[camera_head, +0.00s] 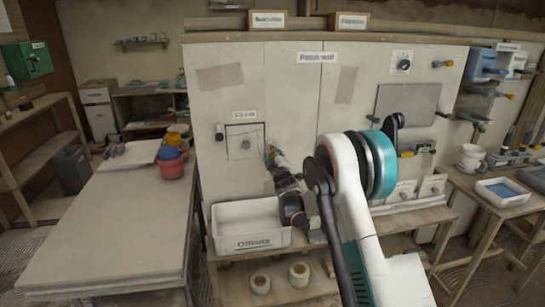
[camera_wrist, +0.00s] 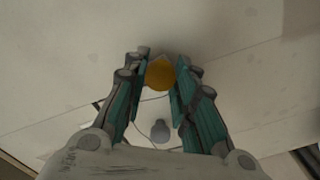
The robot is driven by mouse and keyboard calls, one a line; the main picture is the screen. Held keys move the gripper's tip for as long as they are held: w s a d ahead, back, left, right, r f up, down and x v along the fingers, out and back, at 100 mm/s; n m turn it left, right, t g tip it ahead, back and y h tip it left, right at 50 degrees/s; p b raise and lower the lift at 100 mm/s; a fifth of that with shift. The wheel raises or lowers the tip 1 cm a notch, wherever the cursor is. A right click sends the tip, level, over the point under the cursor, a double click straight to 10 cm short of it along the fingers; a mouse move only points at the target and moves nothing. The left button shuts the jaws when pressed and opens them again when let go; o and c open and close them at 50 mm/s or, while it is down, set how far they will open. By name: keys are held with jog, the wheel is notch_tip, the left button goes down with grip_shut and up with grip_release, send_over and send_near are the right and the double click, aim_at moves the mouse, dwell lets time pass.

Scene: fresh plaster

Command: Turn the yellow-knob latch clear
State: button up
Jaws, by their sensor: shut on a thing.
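The yellow knob (camera_wrist: 160,75) of the latch sits between the tips of my gripper's teal-lined fingers in the wrist view. My gripper (camera_wrist: 161,72) is shut on it, close to the pale wall. In the head view my gripper (camera_head: 270,152) reaches the right edge of a small square panel (camera_head: 236,153) and mostly hides the latch. A grey knob (camera_head: 246,144) stands on that panel; it also shows between my fingers in the wrist view (camera_wrist: 160,131). How the latch bar lies cannot be told.
A white offcuts bin (camera_head: 249,240) stands on the ledge below the panel. Another dark knob (camera_head: 219,132) is on the wall left of the panel. A grey plate (camera_head: 407,104) and more fittings are on the wall to the right. A long table (camera_head: 115,230) stands at left.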

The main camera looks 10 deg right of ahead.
jog(key=shift+f+m, duration=0.1)
jog(key=shift+m, duration=0.8)
jog(key=o, duration=1.1)
jog(key=s, duration=1.2)
